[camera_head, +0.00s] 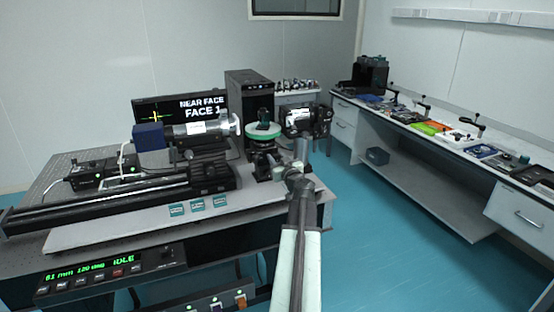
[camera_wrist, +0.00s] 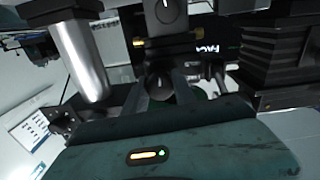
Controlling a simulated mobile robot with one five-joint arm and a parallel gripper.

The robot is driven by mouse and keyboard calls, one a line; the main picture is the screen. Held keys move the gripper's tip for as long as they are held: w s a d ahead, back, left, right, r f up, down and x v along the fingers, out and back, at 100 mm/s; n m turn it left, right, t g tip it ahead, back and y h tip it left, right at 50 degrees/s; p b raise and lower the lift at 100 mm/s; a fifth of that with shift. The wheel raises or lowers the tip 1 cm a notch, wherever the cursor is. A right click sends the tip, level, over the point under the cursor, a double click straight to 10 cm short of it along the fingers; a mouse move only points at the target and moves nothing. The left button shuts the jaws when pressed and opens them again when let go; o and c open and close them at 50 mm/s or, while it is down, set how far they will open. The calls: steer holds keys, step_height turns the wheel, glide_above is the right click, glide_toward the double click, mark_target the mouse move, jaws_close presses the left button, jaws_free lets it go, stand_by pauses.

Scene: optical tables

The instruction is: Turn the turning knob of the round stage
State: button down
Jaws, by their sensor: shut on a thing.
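The round stage (camera_head: 262,132) stands on the table in the head view, with a green disc near its top and a small dark part standing on it. In the wrist view a round black knob with a white pointer line (camera_wrist: 160,88) sits between the fingers of my gripper (camera_wrist: 159,95). The gripper is shut on this turning knob. The pointer line stands nearly upright in that view. A second dark round part with a white mark (camera_wrist: 166,10) shows above it. The fingers partly hide the knob's sides and most of the stage.
Left of the stage are a silver-and-black barrel instrument (camera_head: 200,132) and a long black rail (camera_head: 110,204). A screen (camera_head: 200,107) behind reads "NEAR FACE FACE 1". A cluttered bench (camera_head: 505,235) runs along the right, with open blue floor between.

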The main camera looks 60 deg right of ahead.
steer(key=shift+m, duration=0.8)
steer(key=c, duration=1)
jaws_free()
steer(key=v, duration=0.7)
steer(key=shift+s+a, duration=0.25)
steer(key=shift+a, duration=0.05)
